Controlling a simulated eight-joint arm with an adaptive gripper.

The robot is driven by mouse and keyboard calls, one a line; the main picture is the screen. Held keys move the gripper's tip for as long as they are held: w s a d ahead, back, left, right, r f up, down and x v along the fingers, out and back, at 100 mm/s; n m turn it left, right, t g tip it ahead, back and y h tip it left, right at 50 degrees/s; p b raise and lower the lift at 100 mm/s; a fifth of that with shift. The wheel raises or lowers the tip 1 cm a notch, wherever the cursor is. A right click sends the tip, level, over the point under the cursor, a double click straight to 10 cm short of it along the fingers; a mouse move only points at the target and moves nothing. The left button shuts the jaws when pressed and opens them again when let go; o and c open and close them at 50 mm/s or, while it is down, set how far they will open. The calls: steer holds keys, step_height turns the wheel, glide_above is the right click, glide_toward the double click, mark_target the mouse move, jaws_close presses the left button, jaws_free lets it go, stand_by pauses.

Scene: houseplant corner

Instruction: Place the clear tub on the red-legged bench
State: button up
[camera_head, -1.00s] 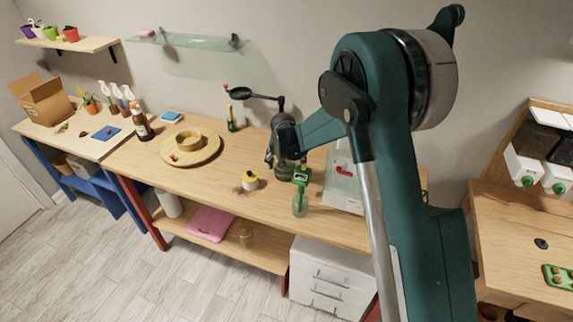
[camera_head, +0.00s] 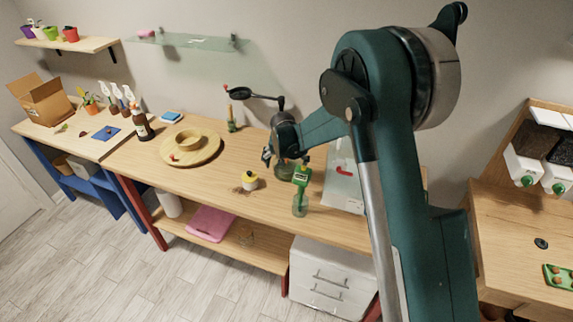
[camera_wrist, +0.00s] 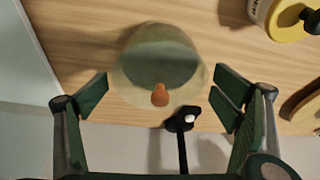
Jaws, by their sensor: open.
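The clear tub (camera_wrist: 158,60) is pale and see-through, with a small orange-brown bit showing at its near side in the wrist view. It appears to stand on the wooden top of the red-legged bench (camera_head: 215,200). My gripper (camera_wrist: 160,88) is open, with one green finger on each side of the tub and close to its wall. Whether either finger touches it, I cannot tell. In the head view my gripper (camera_head: 284,155) is over the back of the bench top, and the tub is mostly hidden there.
A yellow-topped pot (camera_head: 250,181) and a green-topped bottle (camera_head: 300,192) stand close by. A black pan-like arm (camera_head: 250,94) rises behind my gripper. A round wooden tray (camera_head: 191,150) lies to the left, with bare bench top between it and the pot.

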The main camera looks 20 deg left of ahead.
steer(key=v, duration=1.1)
steer(key=shift+r, duration=0.25)
steer(key=shift+s+d, duration=0.1)
stand_by(0.5)
